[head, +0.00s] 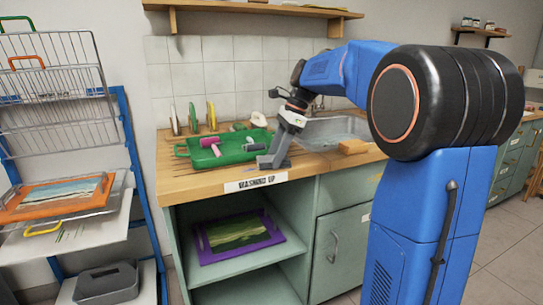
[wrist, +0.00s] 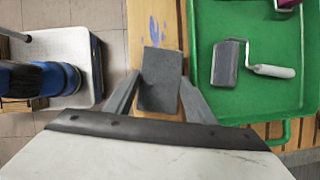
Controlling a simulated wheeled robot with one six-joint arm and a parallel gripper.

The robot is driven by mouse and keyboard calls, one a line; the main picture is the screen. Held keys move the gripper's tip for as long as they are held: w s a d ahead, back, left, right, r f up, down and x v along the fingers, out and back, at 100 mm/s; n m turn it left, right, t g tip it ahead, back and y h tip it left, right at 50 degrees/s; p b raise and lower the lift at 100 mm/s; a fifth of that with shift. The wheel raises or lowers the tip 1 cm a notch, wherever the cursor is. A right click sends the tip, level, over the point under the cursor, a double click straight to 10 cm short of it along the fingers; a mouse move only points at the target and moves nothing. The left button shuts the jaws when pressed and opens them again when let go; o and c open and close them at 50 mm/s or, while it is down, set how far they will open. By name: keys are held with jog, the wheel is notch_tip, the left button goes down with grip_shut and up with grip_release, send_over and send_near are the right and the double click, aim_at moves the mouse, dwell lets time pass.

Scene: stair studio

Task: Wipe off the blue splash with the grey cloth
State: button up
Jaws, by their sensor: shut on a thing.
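The grey cloth (wrist: 161,80) is a folded rectangular pad between the two fingers of my gripper (wrist: 158,103), which is shut on it. In the wrist view the blue splash (wrist: 154,30) shows as small blue marks on the wooden worktop (wrist: 139,12), just beyond the cloth's far edge. The head view shows my gripper (head: 272,163) low at the worktop's front edge area, right of the green tray. I cannot make out the splash there. Whether the cloth touches the wood is hard to tell.
A green tray (head: 188,153) with a pink roller (head: 209,142) and a grey roller (wrist: 226,63) lies close beside my gripper.

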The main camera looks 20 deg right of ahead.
jog(key=shift+a+f, duration=0.1)
jog(key=shift+f, duration=0.05)
jog(key=shift+a, duration=0.8)
jog(key=shift+a+r, duration=0.15)
jog(key=shift+a, duration=1.3)
jog(key=shift+a+r, duration=0.1)
jog(key=shift+a, duration=1.3)
jog(key=shift+a+f, duration=0.2)
jog(key=shift+a, duration=1.6)
jog(key=shift+r, duration=3.05)
jog(key=shift+r, duration=0.15)
jog(key=shift+r, duration=1.35)
